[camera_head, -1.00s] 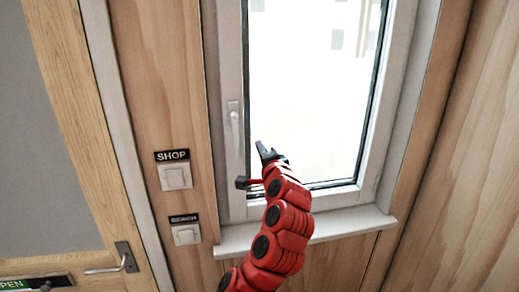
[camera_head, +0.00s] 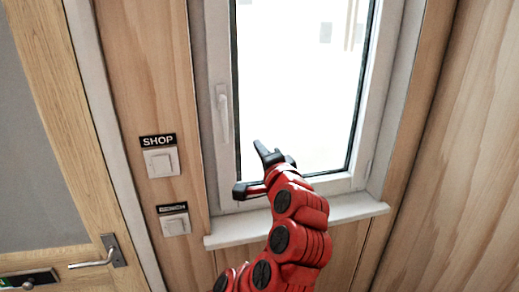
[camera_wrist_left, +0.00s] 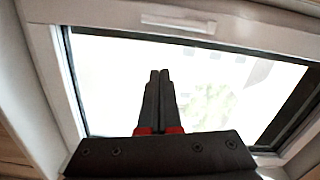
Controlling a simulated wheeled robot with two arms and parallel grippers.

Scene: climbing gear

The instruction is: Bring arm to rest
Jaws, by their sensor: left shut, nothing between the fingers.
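My left gripper (camera_head: 268,155) is in front of the lower part of the window pane in the head view, at the end of my red arm. In the left wrist view its two black fingers (camera_wrist_left: 159,75) lie together with nothing between them, pointing toward the window. My right gripper is not in either view.
The window (camera_head: 300,90) has a white frame and a white handle (camera_head: 223,108); the handle also shows in the wrist view (camera_wrist_left: 178,23). A sill (camera_head: 350,210) juts out below. Left are a SHOP switch (camera_head: 161,162), a lower switch (camera_head: 174,223) and a door handle (camera_head: 92,261).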

